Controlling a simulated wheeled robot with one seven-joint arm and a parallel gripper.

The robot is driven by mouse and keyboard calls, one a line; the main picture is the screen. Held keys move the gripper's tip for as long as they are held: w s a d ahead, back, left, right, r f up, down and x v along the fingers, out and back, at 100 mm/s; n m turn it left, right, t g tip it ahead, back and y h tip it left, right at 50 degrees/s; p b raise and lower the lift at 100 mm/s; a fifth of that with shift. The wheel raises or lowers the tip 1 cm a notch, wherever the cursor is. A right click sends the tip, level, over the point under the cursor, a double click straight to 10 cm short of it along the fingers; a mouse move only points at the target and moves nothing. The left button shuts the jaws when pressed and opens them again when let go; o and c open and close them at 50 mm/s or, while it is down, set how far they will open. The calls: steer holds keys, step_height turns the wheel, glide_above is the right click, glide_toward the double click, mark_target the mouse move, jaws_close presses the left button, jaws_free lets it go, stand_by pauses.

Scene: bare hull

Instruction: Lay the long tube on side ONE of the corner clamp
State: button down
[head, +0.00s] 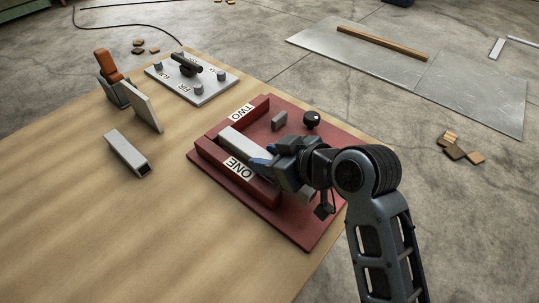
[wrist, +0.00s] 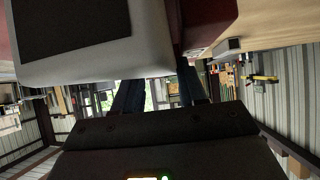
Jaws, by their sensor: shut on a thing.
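The red corner clamp (head: 300,225) lies on the table with two raised bars, labelled ONE (head: 238,168) and TWO (head: 243,112). The light grey long tube (head: 236,141) lies along the inner side of bar ONE, its far end near bar TWO. I cannot tell whether it touches the bars or the base. My gripper (head: 262,160) is shut on the tube, with blue fingertips at it; the gripper hides part of the tube. In the wrist view the tube (wrist: 110,62) fills the upper left, a dark face showing, with the fingers below it.
A shorter grey tube (head: 125,152) lies on the wooden table (head: 90,220) left of the clamp. An orange-handled tool with a pale plate (head: 142,106) and a grey board with knobs (head: 207,91) stand behind. The clamp has a black knob (head: 312,119) and small grey block (head: 279,120).

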steer(key=shift+s+d+f+b, duration=0.1)
steer(key=shift+f+b, duration=0.2)
steer(key=shift+f, duration=0.4)
steer(key=c, duration=0.8)
jaws_free()
steer(key=shift+f, duration=0.15)
steer(key=shift+c, duration=0.2)
steer(key=shift+o, duration=1.1)
steer(key=shift+s+f, duration=0.1)
steer(key=shift+a, duration=0.2)
steer(key=shift+r, duration=0.35)
step_height(320, 180, up, 8)
glide_above(310, 191)
steer(key=shift+p, duration=0.35)
